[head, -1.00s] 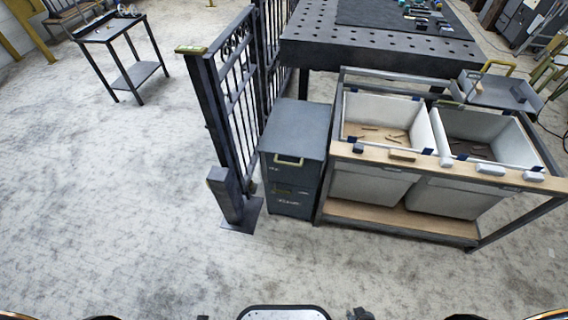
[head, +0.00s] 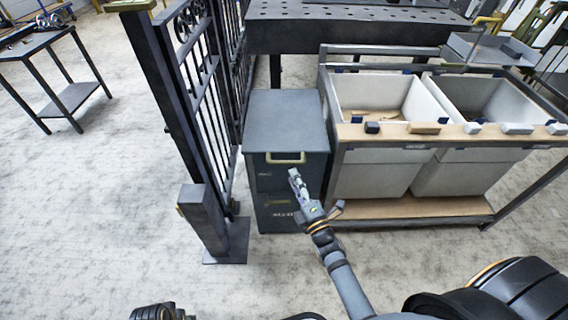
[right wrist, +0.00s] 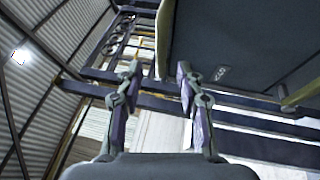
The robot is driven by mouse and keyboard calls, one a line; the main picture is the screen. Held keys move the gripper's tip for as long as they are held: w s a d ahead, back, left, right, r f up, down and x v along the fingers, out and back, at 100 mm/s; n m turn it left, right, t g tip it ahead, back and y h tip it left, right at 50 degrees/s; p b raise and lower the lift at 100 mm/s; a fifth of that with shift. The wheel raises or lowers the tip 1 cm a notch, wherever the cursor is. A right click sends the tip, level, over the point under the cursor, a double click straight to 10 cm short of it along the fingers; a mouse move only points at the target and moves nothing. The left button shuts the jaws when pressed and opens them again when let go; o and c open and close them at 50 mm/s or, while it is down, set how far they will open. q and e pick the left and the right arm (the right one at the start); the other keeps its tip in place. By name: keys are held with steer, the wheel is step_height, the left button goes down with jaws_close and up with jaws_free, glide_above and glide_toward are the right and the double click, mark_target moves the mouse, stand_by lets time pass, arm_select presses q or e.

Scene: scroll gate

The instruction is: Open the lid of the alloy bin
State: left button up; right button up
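The alloy bin is a dark grey box with a flat lid (head: 285,118), in the middle of the head view. The lid lies shut, with a pale brass handle (head: 286,158) at its front edge. The bin (right wrist: 235,35) also fills the upper right of the right wrist view, with part of the handle (right wrist: 300,95) at the right edge. My right gripper (head: 294,178) is just in front of the bin's front face, slightly below the handle. Its fingers (right wrist: 158,70) are apart with nothing held between them.
A black iron gate (head: 205,110) and its post (head: 205,220) stand close left of the bin. A framed stand (head: 440,143) with two white tubs is close on the right. A perforated dark table (head: 350,35) is behind.

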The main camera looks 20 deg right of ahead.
mark_target(286, 161)
steer(key=x, duration=0.7)
steer(key=shift+w+f, duration=0.1)
jaws_close()
